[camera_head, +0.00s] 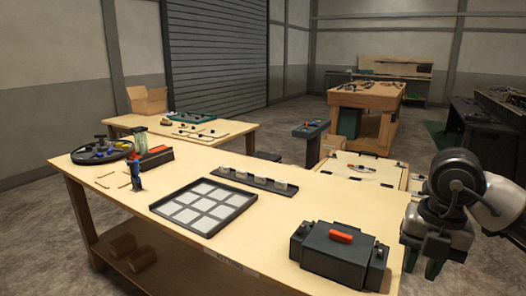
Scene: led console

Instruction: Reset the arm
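My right arm comes in from the right edge. Its gripper (423,262) hangs at the lower right, beside the right end of the dark console box. The dark fingers point down and are small, so I cannot tell whether they are open or shut. No object shows clearly between them. The console box (335,257) is dark grey with a red-orange piece on top and stands at the front right of the workbench (355,209). My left arm and gripper are not in view.
A tray with pale square panels (202,208) and a dark strip with several white blocks (254,181) lie mid-bench. The bench's right rear is clear. Other tables stand behind.

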